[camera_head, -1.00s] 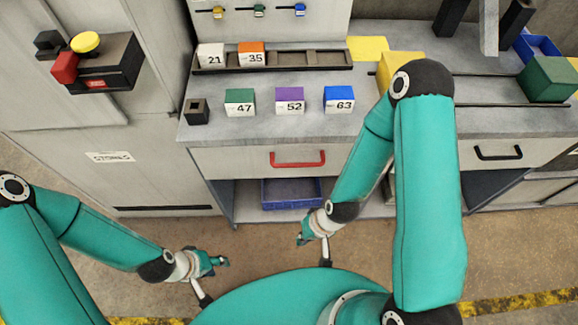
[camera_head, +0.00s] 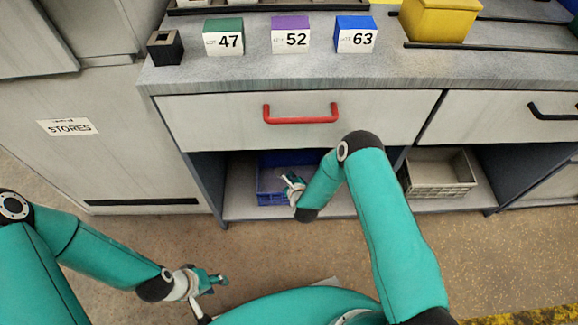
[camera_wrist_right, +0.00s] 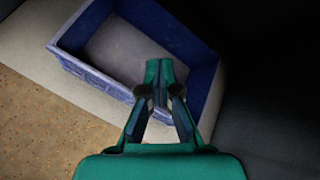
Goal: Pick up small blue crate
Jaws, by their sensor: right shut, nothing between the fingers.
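The small blue crate (camera_head: 268,186) sits on the low shelf under the red-handled drawer, partly hidden by my right arm. In the right wrist view the open, empty-looking crate (camera_wrist_right: 88,75) lies tilted across the picture. My right gripper (camera_head: 289,181) is in front of the crate in the head view. In the right wrist view its fingertips (camera_wrist_right: 159,68) are together and overlap the crate's interior; I cannot tell whether they touch it. My left gripper (camera_head: 215,281) hangs over the floor at lower left, away from the crate; its finger opening is unclear.
The shelf (camera_head: 238,195) has a grey crate (camera_head: 440,172) at right. The red drawer handle (camera_head: 300,118) juts out above. Numbered blocks (camera_head: 290,36) and a yellow box (camera_head: 438,20) stand on the worktop. The stores cabinet (camera_head: 110,165) is at left.

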